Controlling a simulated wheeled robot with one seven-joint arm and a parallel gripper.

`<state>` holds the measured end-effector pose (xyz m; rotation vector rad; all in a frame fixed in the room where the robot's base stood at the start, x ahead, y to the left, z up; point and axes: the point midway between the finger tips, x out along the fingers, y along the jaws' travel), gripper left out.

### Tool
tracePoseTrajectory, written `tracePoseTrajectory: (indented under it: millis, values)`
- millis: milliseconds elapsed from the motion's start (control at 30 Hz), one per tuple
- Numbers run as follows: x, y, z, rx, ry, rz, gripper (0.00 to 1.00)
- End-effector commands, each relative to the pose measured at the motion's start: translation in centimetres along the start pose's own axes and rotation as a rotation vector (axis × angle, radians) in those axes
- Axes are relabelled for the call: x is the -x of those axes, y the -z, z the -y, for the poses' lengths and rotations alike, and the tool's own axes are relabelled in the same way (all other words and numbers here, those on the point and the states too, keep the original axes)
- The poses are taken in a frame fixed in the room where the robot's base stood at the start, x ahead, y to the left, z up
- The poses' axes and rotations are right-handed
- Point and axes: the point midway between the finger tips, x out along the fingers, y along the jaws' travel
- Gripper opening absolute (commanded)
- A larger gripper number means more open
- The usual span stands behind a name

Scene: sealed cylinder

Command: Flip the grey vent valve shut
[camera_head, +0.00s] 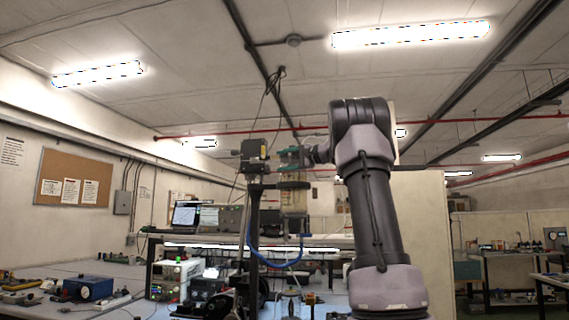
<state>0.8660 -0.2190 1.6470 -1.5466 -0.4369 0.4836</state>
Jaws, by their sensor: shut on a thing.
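A clear upright cylinder (293,198) with a dark collar stands in a stand, right of a dark vertical post (253,215). My gripper (292,156) reaches in from the right, level with the cylinder's top end, just above the collar. It is shut on a small part there. My fingers and the small scale hide what that part is. I cannot make out the grey vent valve or how its lever is turned. A blue hose (272,264) curves under the cylinder.
A dark boxy device (253,149) sits atop the post, close left of my gripper. A workbench carries a white instrument (174,278) and a blue box (88,287) at left. A laptop (195,216) stands farther back. Cables hang from the ceiling above the post.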

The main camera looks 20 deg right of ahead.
Motion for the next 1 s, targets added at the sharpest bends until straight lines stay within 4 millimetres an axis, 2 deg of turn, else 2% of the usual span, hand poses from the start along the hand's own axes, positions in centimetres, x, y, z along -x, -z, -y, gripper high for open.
tracePoseTrajectory:
  millis: [400,433,500,833,1000]
  values:
    - [-0.1,0.0,0.0,-0.023,0.049,-0.002,0.12]
    - [-0.1,0.0,0.0,-0.023,0.049,-0.002,0.71]
    - [-0.1,0.0,0.0,-0.023,0.049,-0.002,0.97]
    - [0.0,0.0,0.1,-0.022,0.049,-0.002,0.97]
    - [1.8,0.0,0.0,-0.021,0.049,-0.004,0.97]
